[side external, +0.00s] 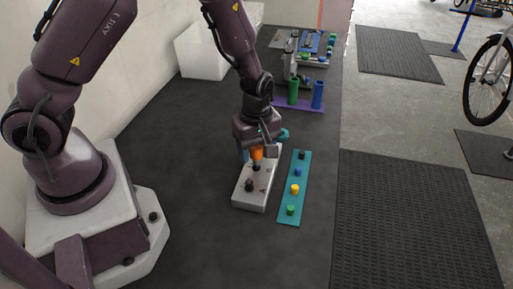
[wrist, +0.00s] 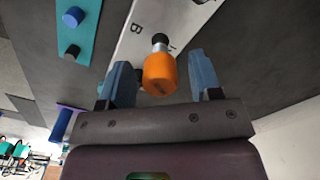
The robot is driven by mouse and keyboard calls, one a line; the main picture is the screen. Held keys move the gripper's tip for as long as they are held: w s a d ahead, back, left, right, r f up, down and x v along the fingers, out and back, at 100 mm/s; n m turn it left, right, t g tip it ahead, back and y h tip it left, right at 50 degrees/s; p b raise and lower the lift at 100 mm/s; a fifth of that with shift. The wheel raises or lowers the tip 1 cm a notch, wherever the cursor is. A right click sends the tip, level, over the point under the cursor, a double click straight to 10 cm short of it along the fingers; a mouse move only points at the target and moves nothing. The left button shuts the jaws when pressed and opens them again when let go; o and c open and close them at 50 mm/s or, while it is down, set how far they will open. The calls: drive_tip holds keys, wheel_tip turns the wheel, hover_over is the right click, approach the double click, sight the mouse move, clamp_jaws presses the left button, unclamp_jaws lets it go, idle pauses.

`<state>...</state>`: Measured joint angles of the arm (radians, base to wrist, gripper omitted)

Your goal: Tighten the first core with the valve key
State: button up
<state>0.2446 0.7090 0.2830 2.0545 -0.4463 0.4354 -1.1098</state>
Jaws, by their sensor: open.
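The valve key, with an orange handle (side external: 257,153) and a dark lower end, stands on the white block (side external: 243,202). The orange handle (wrist: 159,75) also shows in the wrist view, with a black and silver piece at its far end. My gripper (wrist: 158,63) is open, with one blue finger on each side of the handle and visible gaps between. In the side view my gripper (side external: 259,150) is over the block's far part. The white block (wrist: 183,14) carries printed letters, one a B. A black knob (side external: 249,185) sits on its near part. The core under the key is hidden.
A teal strip (side external: 285,216) with black, blue, yellow and green caps lies just right of the block. A purple rack (side external: 286,105) holding green and blue cylinders stands farther back. A white box (side external: 203,54) is by the wall. The dark tabletop in front is clear.

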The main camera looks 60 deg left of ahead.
drive_tip(key=c, duration=1)
drive_tip(key=m, duration=0.3)
clamp_jaws()
drive_tip(key=shift+r, duration=3.5)
